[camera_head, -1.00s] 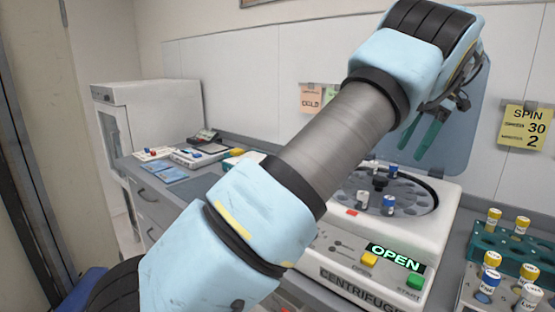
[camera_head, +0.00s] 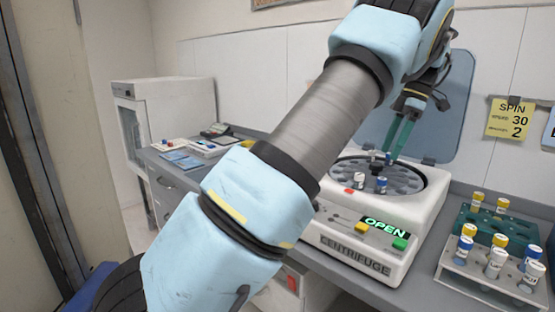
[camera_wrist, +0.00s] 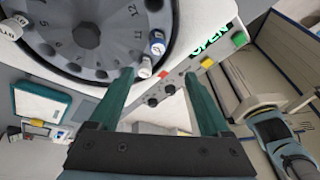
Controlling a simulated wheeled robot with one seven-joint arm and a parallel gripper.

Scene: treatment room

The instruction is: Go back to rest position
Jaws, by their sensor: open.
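My gripper (camera_head: 402,137) is open and empty, with two green fingers. In the head view it hangs over the back of the centrifuge (camera_head: 365,262), in front of the raised lid (camera_head: 455,110). In the wrist view my gripper (camera_wrist: 165,88) reaches across the centrifuge's front edge, with the numbered rotor (camera_wrist: 85,35) at the upper left. Capped tubes sit in the rotor, among them a blue-capped tube (camera_head: 381,185) and a white tube (camera_head: 359,181). The blue-capped tube (camera_wrist: 157,42) shows close to the left fingertip in the wrist view; I cannot tell whether they touch. The display reads OPEN.
A rack (camera_head: 461,281) with several yellow- and blue-capped tubes stands right of the centrifuge, before a green rack (camera_head: 466,222). A yellow note (camera_head: 510,119) reads SPIN 30 2. A white cabinet (camera_head: 171,103) stands at the left. Free room lies above the counter.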

